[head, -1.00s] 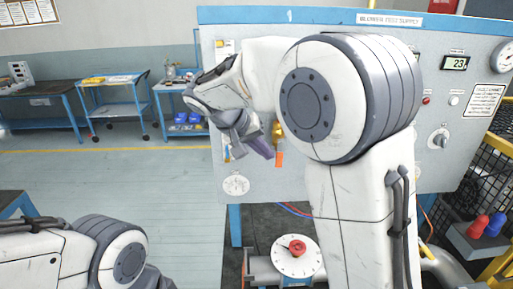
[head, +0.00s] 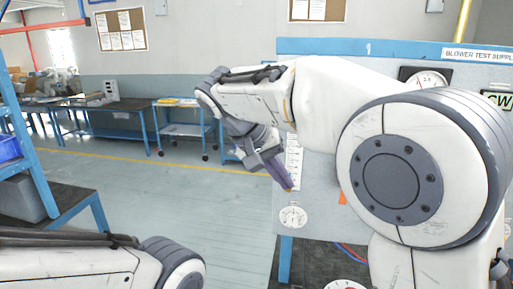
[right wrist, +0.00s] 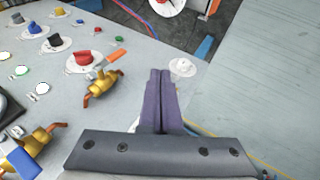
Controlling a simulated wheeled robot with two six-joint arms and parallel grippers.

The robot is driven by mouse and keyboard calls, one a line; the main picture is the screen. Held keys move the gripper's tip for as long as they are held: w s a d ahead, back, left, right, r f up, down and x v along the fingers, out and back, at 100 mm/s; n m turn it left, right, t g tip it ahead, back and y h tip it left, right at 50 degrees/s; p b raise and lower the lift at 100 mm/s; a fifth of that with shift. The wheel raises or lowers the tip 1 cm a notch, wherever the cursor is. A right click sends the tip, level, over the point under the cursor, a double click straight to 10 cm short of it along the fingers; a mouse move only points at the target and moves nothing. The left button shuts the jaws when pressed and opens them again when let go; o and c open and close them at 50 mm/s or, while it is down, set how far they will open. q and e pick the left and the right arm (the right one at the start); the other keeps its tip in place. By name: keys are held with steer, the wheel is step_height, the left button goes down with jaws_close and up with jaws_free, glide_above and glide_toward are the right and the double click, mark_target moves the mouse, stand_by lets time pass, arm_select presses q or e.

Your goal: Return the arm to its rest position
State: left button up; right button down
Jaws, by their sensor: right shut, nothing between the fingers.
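My right arm fills the right half of the head view, and its gripper (head: 284,180) hangs in front of the left edge of the grey test panel (head: 318,206). In the right wrist view the two purple fingers (right wrist: 162,98) lie together with nothing between them. The wrist view also shows the panel (right wrist: 135,75) with its knobs and brass valves beside the fingers. Of my left arm only a white link and a grey joint show at the lower left of the head view; its gripper is out of view.
A blue-framed bench (head: 60,215) stands at the left. The floor between is clear.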

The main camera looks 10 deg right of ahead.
steer(key=s+a+f+n+y+b, duration=0.1)
steer(key=s+a+f+n+y, duration=0.1)
steer(key=s+f, duration=0.5)
steer(key=s+a+f+n+g+y, duration=0.1)
steer(key=s+a+f+n+y, duration=0.1)
steer(key=s+f, duration=0.5)
steer(key=s+a+f+n+g+y+b, duration=0.1)
steer(key=s+f+n, duration=0.4)
steer(key=s, duration=0.6)
step_height(320, 180, down, 2)
steer(key=shift+s+a+y+b, duration=0.15)
steer(key=shift+a+y+b, duration=0.25)
steer(key=shift+y, duration=0.8)
